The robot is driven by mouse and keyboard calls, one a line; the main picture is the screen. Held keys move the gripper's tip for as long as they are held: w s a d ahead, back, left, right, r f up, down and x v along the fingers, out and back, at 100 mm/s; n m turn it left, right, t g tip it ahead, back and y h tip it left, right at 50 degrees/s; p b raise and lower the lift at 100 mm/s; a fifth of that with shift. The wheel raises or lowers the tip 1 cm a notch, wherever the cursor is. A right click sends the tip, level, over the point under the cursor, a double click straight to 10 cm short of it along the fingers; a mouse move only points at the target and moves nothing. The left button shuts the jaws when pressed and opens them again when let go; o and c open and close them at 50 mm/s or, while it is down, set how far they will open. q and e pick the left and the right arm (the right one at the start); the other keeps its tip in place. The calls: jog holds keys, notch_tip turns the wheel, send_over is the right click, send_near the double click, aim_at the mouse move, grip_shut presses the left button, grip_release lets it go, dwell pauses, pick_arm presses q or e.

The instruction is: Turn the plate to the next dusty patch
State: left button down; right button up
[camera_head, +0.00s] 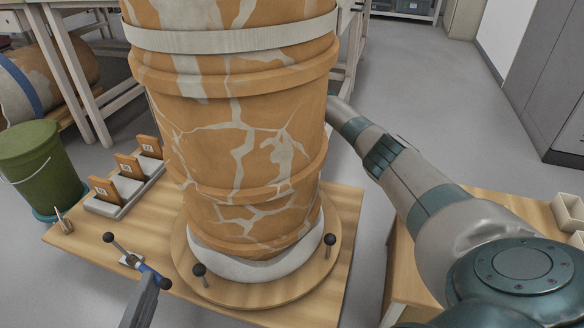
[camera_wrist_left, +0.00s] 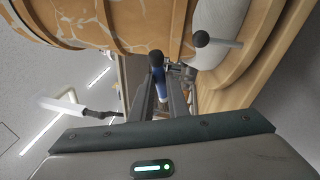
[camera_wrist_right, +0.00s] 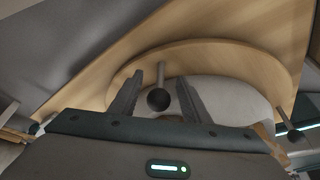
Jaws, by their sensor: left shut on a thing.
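A large orange jar with pale patches and cracks (camera_head: 235,150) stands upright on a round wooden plate (camera_head: 245,291), which carries ball-tipped pegs such as the front peg (camera_head: 200,270) and right peg (camera_head: 330,240). My left gripper (camera_head: 152,278) is left of the plate, shut on a blue-sleeved, ball-ended lever (camera_wrist_left: 160,74); a plate peg (camera_wrist_left: 201,38) shows beside it in the left wrist view. My right gripper (camera_wrist_right: 158,92) is hidden behind the jar in the head view. In the right wrist view its fingers stand apart, with a peg's dark ball (camera_wrist_right: 158,100) between them.
A rack with numbered orange sherds (camera_head: 125,185) stands left on the wooden table (camera_head: 340,215), with a small pointed tool (camera_head: 62,220) at the table's corner. A green bucket (camera_head: 40,170) stands farther left. Pale trays (camera_head: 568,212) lie on a right-hand table.

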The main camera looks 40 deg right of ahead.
jog(key=shift+r, duration=0.1)
jog(key=p+v, duration=0.3)
jog(key=v, duration=0.4)
jog(key=shift+p, duration=0.4)
jog(key=shift+d+r, duration=0.1)
jog(key=shift+r, duration=0.05)
grip_shut()
jog(key=shift+s, duration=0.1)
